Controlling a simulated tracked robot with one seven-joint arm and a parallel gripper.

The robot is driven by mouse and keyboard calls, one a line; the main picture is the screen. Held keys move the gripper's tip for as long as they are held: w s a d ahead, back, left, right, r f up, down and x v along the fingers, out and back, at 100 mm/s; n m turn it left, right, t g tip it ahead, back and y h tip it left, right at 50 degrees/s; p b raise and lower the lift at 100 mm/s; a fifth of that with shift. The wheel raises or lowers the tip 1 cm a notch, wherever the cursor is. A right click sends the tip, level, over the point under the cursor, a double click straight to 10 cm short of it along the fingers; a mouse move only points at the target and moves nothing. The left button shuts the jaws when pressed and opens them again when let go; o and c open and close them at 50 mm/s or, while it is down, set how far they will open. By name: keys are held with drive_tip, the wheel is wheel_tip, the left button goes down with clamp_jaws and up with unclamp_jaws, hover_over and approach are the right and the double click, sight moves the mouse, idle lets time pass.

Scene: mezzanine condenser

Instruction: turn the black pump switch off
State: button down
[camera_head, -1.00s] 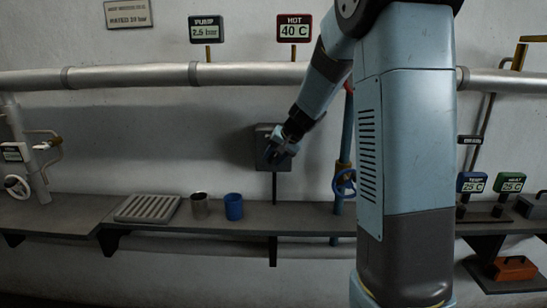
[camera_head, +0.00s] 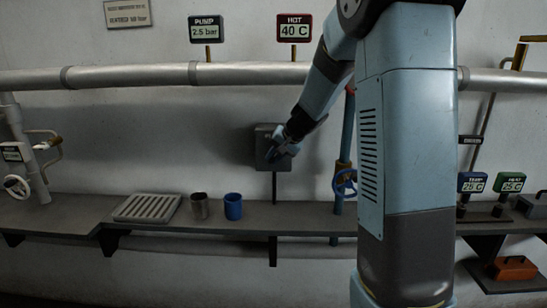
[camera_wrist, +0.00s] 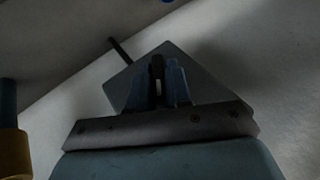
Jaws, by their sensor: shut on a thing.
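A grey switch box (camera_head: 264,147) stands on a thin post above the bench, against the wall. It also shows in the wrist view as a grey plate (camera_wrist: 205,85). My gripper (camera_head: 274,154) is in front of the box. In the wrist view my gripper (camera_wrist: 158,82) has its two blue fingers shut on a dark narrow lever, the black pump switch (camera_wrist: 158,66). Most of the switch is hidden between the fingers. The pump display (camera_head: 206,29) reads 2.5 bar.
A grey bench (camera_head: 285,216) runs below, with a slatted tray (camera_head: 147,208), a brown cup (camera_head: 199,206) and a blue cup (camera_head: 233,206). A blue valve wheel (camera_head: 344,183) is right of the box. A horizontal pipe (camera_head: 130,76) crosses the wall above. The hot display (camera_head: 294,28) reads 40 C.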

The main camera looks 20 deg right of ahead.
drive_tip(key=shift+d+f, duration=0.1)
drive_tip(key=shift+d, duration=0.05)
drive_tip(key=t+y, duration=0.1)
drive_tip(key=y, duration=0.1)
drive_tip(key=m+t+y, duration=0.1)
drive_tip(key=y, duration=0.2)
drive_tip(key=shift+d+f, duration=0.15)
drive_tip(key=shift+f, duration=0.05)
drive_tip(key=m+t+y, duration=0.1)
drive_tip(key=y, duration=0.1)
drive_tip(key=m+t+y, duration=0.1)
drive_tip(key=t+y, duration=0.1)
drive_tip(key=shift+s+f, duration=0.1)
drive_tip(key=shift+f, duration=0.1)
idle(0.5)
drive_tip(key=c, duration=1.1)
unclamp_jaws()
drive_tip(key=shift+t, duration=0.3)
drive_tip(key=shift+c, duration=0.2)
drive_tip(key=shift+r, duration=0.1)
drive_tip(key=shift+r, duration=0.15)
